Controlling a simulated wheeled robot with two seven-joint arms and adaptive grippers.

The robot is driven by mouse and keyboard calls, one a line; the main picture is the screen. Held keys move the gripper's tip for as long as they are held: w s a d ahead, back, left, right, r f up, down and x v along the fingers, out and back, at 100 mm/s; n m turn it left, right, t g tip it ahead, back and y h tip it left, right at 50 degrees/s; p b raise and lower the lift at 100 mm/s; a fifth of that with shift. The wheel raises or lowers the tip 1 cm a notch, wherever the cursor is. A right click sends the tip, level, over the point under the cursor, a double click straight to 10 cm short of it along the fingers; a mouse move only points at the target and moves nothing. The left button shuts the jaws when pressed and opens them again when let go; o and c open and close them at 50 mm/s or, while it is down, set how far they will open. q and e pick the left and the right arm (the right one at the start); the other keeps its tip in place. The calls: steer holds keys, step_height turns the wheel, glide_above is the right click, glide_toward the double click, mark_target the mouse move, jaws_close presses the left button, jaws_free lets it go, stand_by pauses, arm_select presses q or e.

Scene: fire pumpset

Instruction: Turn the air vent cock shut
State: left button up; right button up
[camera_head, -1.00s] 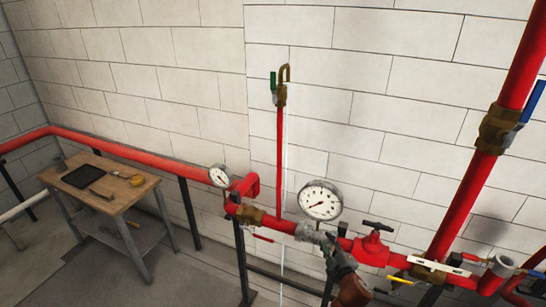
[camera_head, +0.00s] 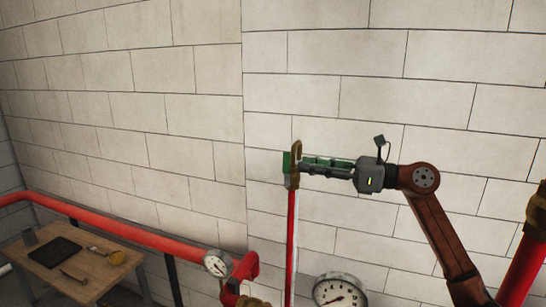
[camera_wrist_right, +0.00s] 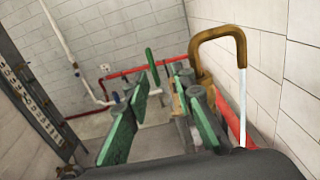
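The air vent cock (camera_head: 293,181) is a brass valve on top of a thin vertical red pipe, with a hooked brass outlet (camera_wrist_right: 222,38). Its green lever (camera_head: 286,162) stands upright; it also shows in the right wrist view (camera_wrist_right: 152,66), beyond my fingertips. A thin white stream (camera_wrist_right: 243,105) drops from the outlet. My right gripper (camera_head: 304,166) is level at the cock, coming from the right. In the wrist view its green-padded fingers (camera_wrist_right: 163,90) are spread, with the brass body partly hidden behind the right finger. I cannot tell whether they touch the cock. My left gripper is out of view.
A white block wall (camera_head: 400,90) is close behind the cock. Below are a red main pipe (camera_head: 130,235), a small gauge (camera_head: 216,264) and a large gauge (camera_head: 339,293). A wooden table (camera_head: 95,275) with tools stands at lower left. Space left of the cock is clear.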

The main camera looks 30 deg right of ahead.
mark_target(286, 174)
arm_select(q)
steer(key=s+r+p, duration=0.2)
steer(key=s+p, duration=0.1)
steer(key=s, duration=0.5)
arm_select(e)
steer(key=x, duration=0.6)
steer(key=shift+w+a+r, duration=0.1)
steer(key=shift+a+r, duration=0.1)
steer(key=shift+a, duration=0.25)
steer(key=shift+s+a+r, duration=0.1)
steer(key=shift+s+r, duration=0.05)
steer(key=shift+s, duration=0.25)
steer(key=shift+w, duration=0.3)
steer(key=c, duration=0.3)
steer(key=shift+s, duration=0.2)
jaws_close()
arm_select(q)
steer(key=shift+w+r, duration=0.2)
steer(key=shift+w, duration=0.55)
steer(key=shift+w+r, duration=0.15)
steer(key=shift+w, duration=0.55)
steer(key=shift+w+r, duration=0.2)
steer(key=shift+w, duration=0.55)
